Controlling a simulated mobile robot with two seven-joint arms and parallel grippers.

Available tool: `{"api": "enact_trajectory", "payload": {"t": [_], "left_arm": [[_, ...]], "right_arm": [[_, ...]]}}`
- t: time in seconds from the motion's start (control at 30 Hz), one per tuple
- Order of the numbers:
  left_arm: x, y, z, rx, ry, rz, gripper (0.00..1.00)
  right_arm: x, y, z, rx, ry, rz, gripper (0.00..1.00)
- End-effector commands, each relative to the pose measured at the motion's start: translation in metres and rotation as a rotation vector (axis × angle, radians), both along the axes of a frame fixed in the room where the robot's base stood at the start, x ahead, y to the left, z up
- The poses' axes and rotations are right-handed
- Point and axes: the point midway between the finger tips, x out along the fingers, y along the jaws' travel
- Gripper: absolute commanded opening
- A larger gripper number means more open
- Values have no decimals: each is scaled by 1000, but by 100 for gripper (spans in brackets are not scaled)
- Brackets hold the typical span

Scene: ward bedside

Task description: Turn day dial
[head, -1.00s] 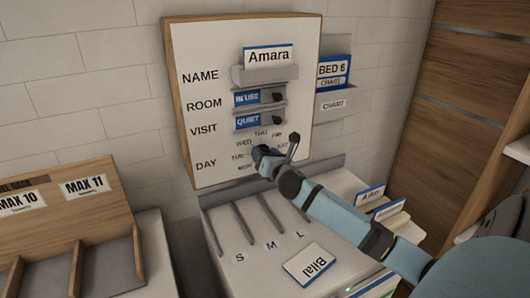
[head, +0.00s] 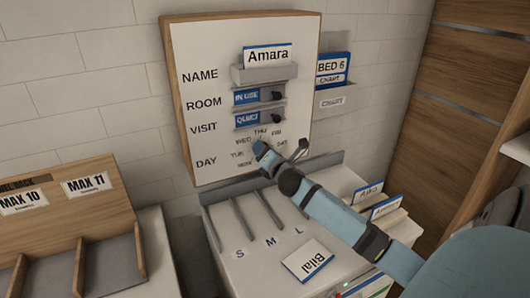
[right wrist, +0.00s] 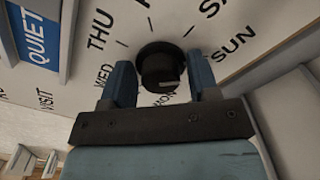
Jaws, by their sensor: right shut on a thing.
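The day dial is a round black knob (right wrist: 158,62) on the white board (head: 222,60), in a ring of day names. In the right wrist view my right gripper (right wrist: 161,80) has its two blue fingers on either side of the knob, shut on it. A pale mark shows on the knob's face; I cannot tell for sure which day it points to. In the head view my right gripper (head: 262,150) reaches the dial from the lower right and hides most of it. My left gripper is not in view.
Above the dial are the "QUIET" slider (head: 247,118), the "IN USE" slider (head: 246,97) and the "Amara" card (head: 268,55). Below the board, a slotted tray (head: 232,262) holds a "Bilal" card (head: 308,261). A wooden rack (head: 58,220) stands at left.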

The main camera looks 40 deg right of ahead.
Motion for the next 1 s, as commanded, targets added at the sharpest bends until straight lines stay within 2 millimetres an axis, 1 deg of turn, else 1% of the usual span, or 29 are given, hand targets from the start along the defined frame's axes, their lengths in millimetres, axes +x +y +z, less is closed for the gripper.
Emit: {"api": "enact_trajectory", "payload": {"t": [0.27, 0.3, 0.57, 0.67, 0.77, 0.87, 1.0], "left_arm": [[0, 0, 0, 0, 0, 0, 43], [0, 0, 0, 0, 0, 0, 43], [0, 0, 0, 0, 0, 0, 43], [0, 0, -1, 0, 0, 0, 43], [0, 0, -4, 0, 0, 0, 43], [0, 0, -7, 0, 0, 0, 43], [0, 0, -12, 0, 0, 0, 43]], "right_arm": [[0, 0, 0, 3, 0, 1, 31], [0, 0, 0, 3, 0, 1, 63], [0, 0, 0, 2, -1, 0, 63], [-5, 2, -1, 1, 0, 1, 63], [-16, 6, -2, 1, 2, 1, 63], [-35, 12, -3, 2, 2, 2, 63], [-67, 22, -4, 1, 3, 2, 63]]}}
